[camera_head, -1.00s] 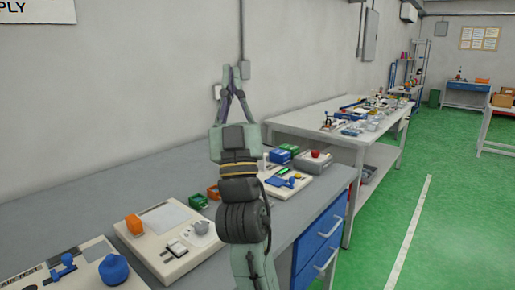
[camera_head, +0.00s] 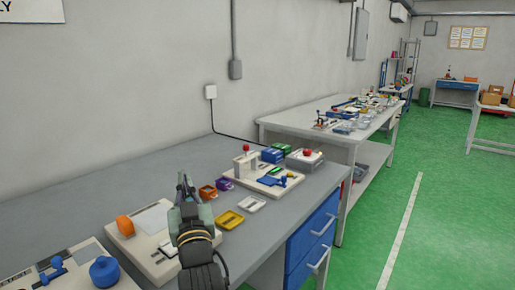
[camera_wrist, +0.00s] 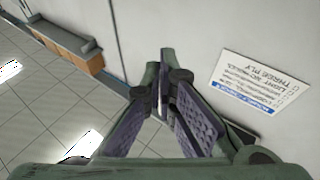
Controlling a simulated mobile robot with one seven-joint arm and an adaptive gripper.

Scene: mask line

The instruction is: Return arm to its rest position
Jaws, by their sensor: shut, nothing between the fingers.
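My gripper (camera_head: 183,178) is low in the middle of the head view, folded back towards me over the near bench (camera_head: 60,213). Its fingers are seen nearly end-on there and are small. In the wrist view the green fingers with dark ridged pads meet at their tips (camera_wrist: 163,85), with nothing between them. The wrist camera sees wall, a sign (camera_wrist: 262,82) and ceiling tiles, tilted. My arm hides part of the cream fixture with the orange knob (camera_head: 125,225).
On the near bench are a fixture with a blue knob (camera_head: 104,271), a yellow tray (camera_head: 229,220), a white tray (camera_head: 252,204), a purple bin (camera_head: 225,184) and a fixture with a red knob (camera_head: 246,148). A second bench (camera_head: 275,125) stands beyond. Green floor (camera_head: 440,220) is open at right.

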